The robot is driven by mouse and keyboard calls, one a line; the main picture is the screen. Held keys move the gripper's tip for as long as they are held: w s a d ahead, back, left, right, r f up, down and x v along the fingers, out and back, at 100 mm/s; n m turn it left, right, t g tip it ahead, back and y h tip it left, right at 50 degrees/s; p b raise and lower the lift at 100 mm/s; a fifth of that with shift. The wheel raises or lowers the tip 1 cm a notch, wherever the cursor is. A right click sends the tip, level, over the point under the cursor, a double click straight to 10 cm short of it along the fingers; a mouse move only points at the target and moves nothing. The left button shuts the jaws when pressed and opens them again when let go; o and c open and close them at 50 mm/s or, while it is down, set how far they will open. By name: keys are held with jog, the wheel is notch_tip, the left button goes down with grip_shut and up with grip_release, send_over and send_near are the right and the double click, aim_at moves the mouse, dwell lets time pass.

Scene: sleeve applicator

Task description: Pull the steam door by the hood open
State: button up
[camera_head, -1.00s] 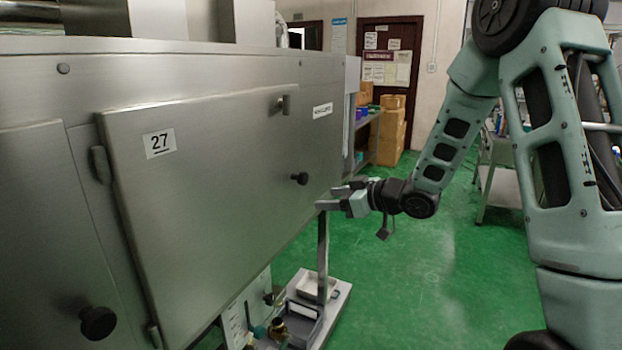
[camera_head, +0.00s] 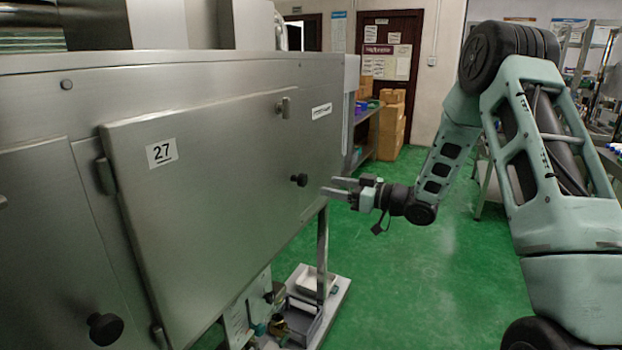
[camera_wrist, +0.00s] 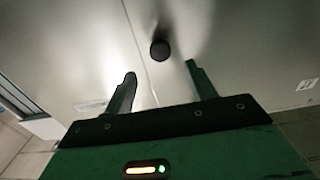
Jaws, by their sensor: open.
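The steam door (camera_head: 215,190) is a large steel panel labelled 27 on the machine's side. It looks closed, with hinges along its left edge. A round black knob (camera_head: 299,180) sticks out near its right edge. My gripper (camera_head: 329,186) is open and empty, just right of the knob, with its fingers pointing left towards it. In the wrist view the knob (camera_wrist: 160,50) shows ahead of and between the two open fingertips (camera_wrist: 160,72), apart from both. The door (camera_wrist: 240,50) fills the right side there, with a seam left of the knob. Nothing in the task is a clear hood.
A small latch (camera_head: 284,107) sits at the door's upper right. Another black knob (camera_head: 105,328) is on the neighbouring panel at lower left. A low trolley (camera_head: 335,300) with a post stands below the gripper. Green floor (camera_head: 430,270) is open to the right; boxes (camera_head: 391,125) stand behind.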

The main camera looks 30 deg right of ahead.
aim_at(305, 181)
jog(key=p+x, duration=0.1)
jog(key=x, duration=0.6)
jog(key=shift+w+a, duration=0.1)
jog(key=shift+w, duration=0.05)
grip_shut()
